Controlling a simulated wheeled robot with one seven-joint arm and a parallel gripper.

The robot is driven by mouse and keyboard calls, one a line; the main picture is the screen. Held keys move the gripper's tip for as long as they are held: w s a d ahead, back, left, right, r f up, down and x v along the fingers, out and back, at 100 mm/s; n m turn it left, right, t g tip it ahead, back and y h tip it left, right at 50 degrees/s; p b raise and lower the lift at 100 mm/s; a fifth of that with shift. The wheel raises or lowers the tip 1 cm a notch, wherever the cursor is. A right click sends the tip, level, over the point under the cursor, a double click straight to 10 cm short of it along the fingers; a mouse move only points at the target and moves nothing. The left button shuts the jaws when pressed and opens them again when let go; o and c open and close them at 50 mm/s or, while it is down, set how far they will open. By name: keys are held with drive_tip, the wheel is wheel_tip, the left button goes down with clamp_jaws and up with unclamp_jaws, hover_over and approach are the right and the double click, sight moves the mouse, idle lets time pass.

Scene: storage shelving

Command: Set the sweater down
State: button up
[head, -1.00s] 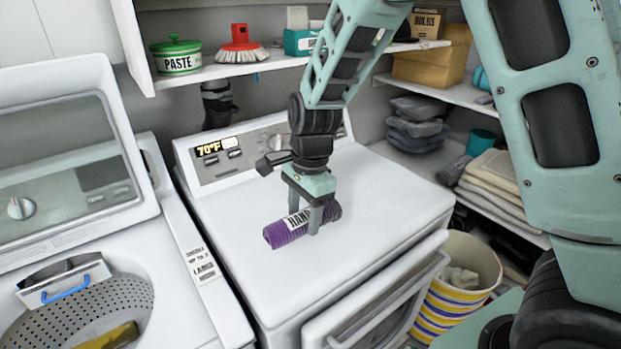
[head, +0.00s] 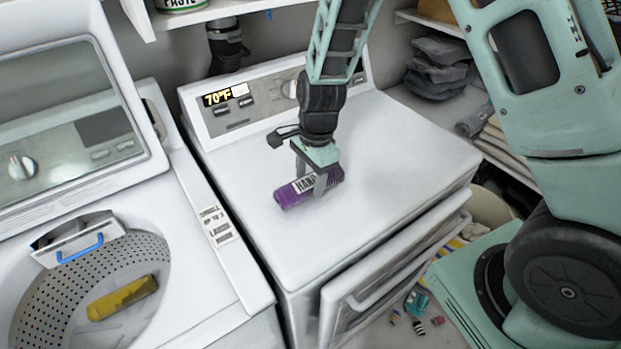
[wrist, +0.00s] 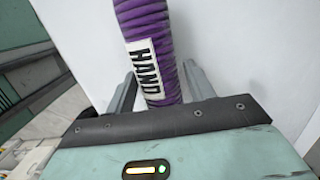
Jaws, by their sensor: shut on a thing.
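The sweater (head: 290,195) is a purple ribbed roll with a white label reading HAND. It lies roughly level at the top of the white dryer (head: 390,170); I cannot tell whether it touches the surface. My gripper (head: 315,186) points down from above and is shut across the roll near its right end. In the wrist view the sweater (wrist: 145,30) runs between the two grey fingers of my gripper (wrist: 158,85), with its label facing the camera. The fingers hide part of the roll in the head view.
An open washer (head: 190,240) stands at left with a yellow item (head: 122,298) in its drum. The dryer's control panel (head: 245,105) rises behind, and its front door (head: 395,265) hangs ajar. Free dryer top surrounds the sweater. Folded cloths (head: 505,150) sit on the right shelf.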

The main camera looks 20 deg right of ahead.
drive_tip(key=shift+f, duration=0.8)
drive_tip(key=shift+f, duration=0.15)
drive_tip(key=o, duration=1.2)
drive_tip(key=shift+c, duration=0.2)
